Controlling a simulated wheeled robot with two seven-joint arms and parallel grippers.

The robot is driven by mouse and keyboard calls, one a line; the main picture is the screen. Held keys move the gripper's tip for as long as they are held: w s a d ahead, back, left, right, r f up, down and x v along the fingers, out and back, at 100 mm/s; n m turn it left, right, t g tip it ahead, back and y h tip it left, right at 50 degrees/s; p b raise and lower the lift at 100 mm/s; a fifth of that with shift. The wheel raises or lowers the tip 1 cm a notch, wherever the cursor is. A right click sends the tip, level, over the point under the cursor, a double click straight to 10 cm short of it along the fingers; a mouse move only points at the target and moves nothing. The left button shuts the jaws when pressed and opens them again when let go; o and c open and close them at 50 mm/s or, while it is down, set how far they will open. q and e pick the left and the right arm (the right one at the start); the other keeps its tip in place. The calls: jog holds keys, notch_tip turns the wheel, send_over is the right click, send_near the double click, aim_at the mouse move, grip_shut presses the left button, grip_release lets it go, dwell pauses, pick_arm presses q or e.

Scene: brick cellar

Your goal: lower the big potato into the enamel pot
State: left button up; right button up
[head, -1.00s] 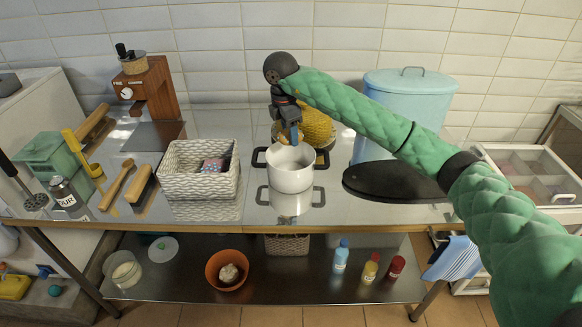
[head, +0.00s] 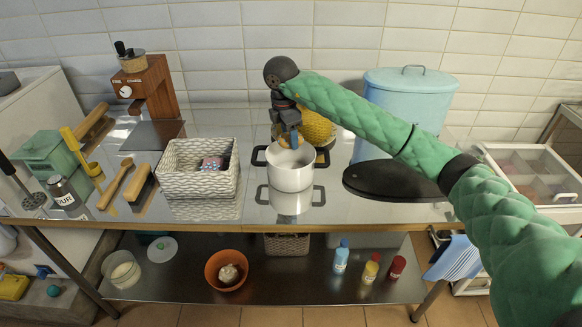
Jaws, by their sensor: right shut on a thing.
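The white enamel pot (head: 291,176) with two dark side handles stands on the steel worktop, near its middle. My right gripper (head: 290,142) points down over the pot's opening, with its fingertips at about the height of the back rim. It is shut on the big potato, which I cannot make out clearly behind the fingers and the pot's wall. My left gripper is not in view.
A white woven basket (head: 183,183) stands left of the pot. A yellow textured object (head: 318,128) stands close behind it. A black oval board (head: 392,181) and a blue lidded bin (head: 408,98) are to the right. An orange bowl (head: 212,268) sits on the lower shelf.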

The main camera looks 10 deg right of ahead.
aim_at(290, 166)
jog(key=shift+f+b, duration=2.05)
jog(key=shift+f, duration=1.55)
jog(key=shift+f+b, duration=1.35)
jog(key=shift+f, duration=1.15)
dwell(0.5)
jog(key=o, duration=1.1)
